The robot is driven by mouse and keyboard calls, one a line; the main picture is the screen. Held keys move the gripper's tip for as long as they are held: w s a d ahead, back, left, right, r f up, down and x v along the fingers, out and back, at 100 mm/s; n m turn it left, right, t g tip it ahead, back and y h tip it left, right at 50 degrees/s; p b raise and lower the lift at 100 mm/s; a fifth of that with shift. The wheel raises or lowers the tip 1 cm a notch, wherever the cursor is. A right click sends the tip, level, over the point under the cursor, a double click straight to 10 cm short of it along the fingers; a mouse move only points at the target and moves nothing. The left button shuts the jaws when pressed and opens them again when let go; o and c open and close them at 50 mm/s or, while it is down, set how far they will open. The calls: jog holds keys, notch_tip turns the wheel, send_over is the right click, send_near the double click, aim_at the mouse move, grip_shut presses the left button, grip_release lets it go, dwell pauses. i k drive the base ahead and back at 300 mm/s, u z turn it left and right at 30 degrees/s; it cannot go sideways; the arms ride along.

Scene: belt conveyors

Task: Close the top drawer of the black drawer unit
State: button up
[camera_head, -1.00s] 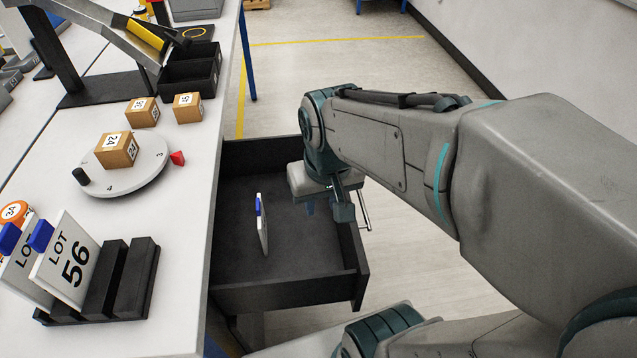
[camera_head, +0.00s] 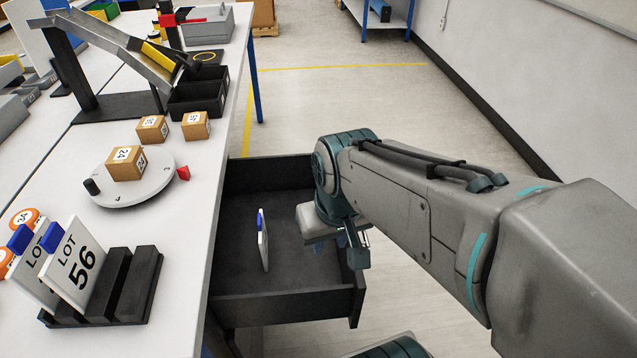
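The top drawer (camera_head: 285,305) of the black unit is pulled far out from under the white worktable, its front panel (camera_head: 357,297) on the right. A white card with a blue clip (camera_head: 263,242) stands upright inside. My gripper (camera_head: 355,256) is at the front panel's upper edge, with its pale body over the drawer's interior. A small piece of the metal handle (camera_head: 366,238) shows beside a finger. My wrist and fingers hide most of the handle and part of the panel. I cannot tell whether the fingers touch the handle or how far apart they are.
On the worktable (camera_head: 180,270) stand a card rack (camera_head: 140,290) with a LOT 56 card (camera_head: 72,265), a round dial (camera_head: 150,180) with a box (camera_head: 126,163), two more boxes, and black bins (camera_head: 200,95). Floor right of the drawer is open beyond my arm.

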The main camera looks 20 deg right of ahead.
aim_at(300, 285)
jog(key=k, duration=0.4)
jog(key=z, duration=1.95)
jog(key=i, duration=1.05)
jog(key=u, duration=2.25)
jog(key=k, duration=0.35)
jog(key=u, duration=0.45)
jog(key=i, duration=0.5)
jog(key=z, duration=0.05)
